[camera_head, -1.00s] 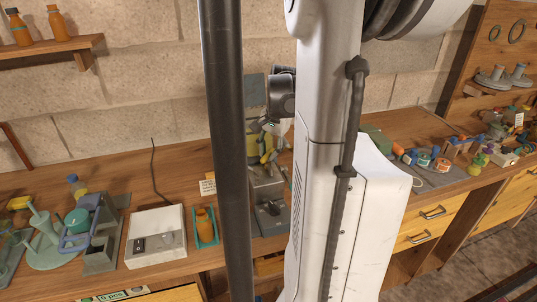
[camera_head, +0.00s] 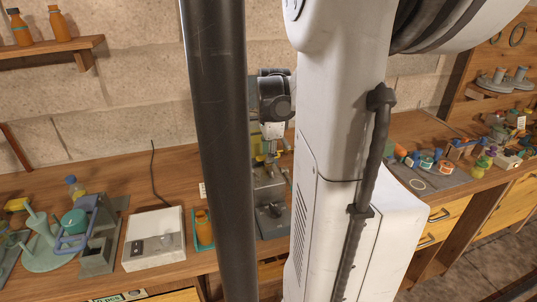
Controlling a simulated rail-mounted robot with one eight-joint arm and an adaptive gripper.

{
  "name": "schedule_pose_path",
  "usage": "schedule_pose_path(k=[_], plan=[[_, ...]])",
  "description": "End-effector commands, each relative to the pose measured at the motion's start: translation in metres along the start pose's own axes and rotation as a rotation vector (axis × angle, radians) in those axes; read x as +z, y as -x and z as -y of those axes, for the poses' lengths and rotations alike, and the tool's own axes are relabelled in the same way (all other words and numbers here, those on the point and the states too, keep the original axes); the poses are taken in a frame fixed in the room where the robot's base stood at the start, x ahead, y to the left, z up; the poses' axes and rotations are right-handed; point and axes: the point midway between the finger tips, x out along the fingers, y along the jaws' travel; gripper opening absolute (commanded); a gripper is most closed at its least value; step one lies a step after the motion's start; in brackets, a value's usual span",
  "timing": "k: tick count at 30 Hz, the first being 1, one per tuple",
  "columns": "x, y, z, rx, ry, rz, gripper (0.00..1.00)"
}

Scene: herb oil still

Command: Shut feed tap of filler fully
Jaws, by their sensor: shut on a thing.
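The filler (camera_head: 271,222), a grey machine on the bench, shows in the narrow gap between a dark post and my white arm. My gripper (camera_head: 271,151) points down at its upper part, where the yellowish feed tap (camera_head: 259,159) is. My gripper is shut on the tap; the fingers and tap are small and partly covered, so the tap's exact angle cannot be told. The filler's left side is hidden by the post, and its right side is close to my arm in the picture.
An orange bottle (camera_head: 203,222) in a teal holder and a white box (camera_head: 153,239) with a cable stand left of the filler. Further left are a blue-handled grey device (camera_head: 100,244) and green stand (camera_head: 42,248). Small parts crowd the right bench.

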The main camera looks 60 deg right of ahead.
Motion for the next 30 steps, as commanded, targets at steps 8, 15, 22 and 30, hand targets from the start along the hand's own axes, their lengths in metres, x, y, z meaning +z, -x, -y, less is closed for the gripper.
schedule_pose_path(k=[8, 15, 22, 30], plan=[[0.0002, 0.0004, 0.0007, -0.001, -0.051, -0.010, 0.00], [0.0001, 0.0005, 0.0007, -0.001, -0.055, -0.011, 0.00], [0.0000, 0.0005, 0.0007, -0.001, -0.055, -0.011, 0.25], [0.0001, 0.0002, 0.0003, 0.000, -0.054, -0.011, 0.33]])
